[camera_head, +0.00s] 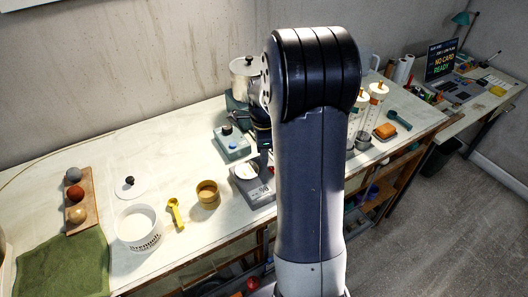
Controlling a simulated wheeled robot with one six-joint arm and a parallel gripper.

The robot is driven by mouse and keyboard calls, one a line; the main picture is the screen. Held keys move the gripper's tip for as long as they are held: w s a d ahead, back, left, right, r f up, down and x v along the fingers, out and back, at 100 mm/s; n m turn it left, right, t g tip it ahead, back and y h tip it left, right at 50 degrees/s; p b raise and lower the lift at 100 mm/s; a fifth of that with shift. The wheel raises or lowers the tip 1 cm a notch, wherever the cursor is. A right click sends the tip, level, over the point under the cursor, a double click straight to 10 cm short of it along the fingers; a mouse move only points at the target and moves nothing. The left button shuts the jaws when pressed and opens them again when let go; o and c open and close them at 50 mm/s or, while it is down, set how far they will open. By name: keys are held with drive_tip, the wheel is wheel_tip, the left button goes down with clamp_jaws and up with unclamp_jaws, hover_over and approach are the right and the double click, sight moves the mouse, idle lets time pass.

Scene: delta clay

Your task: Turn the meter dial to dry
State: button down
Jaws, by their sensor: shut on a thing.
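A small grey-green box (232,143) stands on the worktable left of my arm. It has a black knob on top and a blue spot on its front part. It may be the meter, but its markings are too small to read. A grey device (259,190) with a white round dish and a small display sits in front of it, partly covered by my arm. I cannot read any "dry" mark. My arm fills the middle of the view. Dark parts of its wrist show at its left edge, beside the box. The fingertips and what they touch are hidden.
A white tub (137,227), yellow scoop (175,213) and tan cup (207,194) stand at the front edge. A wooden rack (80,203) with balls and a green cloth (64,268) lie left. A metal pot (243,75) stands behind.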

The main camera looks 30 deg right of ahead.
idle(0.3)
drive_tip(key=c, duration=1.3)
unclamp_jaws()
wheel_tip(320, 180, up, 11)
drive_tip(key=shift+b, duration=0.35)
wheel_tip(320, 180, down, 11)
drive_tip(key=shift+r+p, duration=0.2)
drive_tip(key=shift+p, duration=0.15)
drive_tip(key=shift+f, duration=0.25)
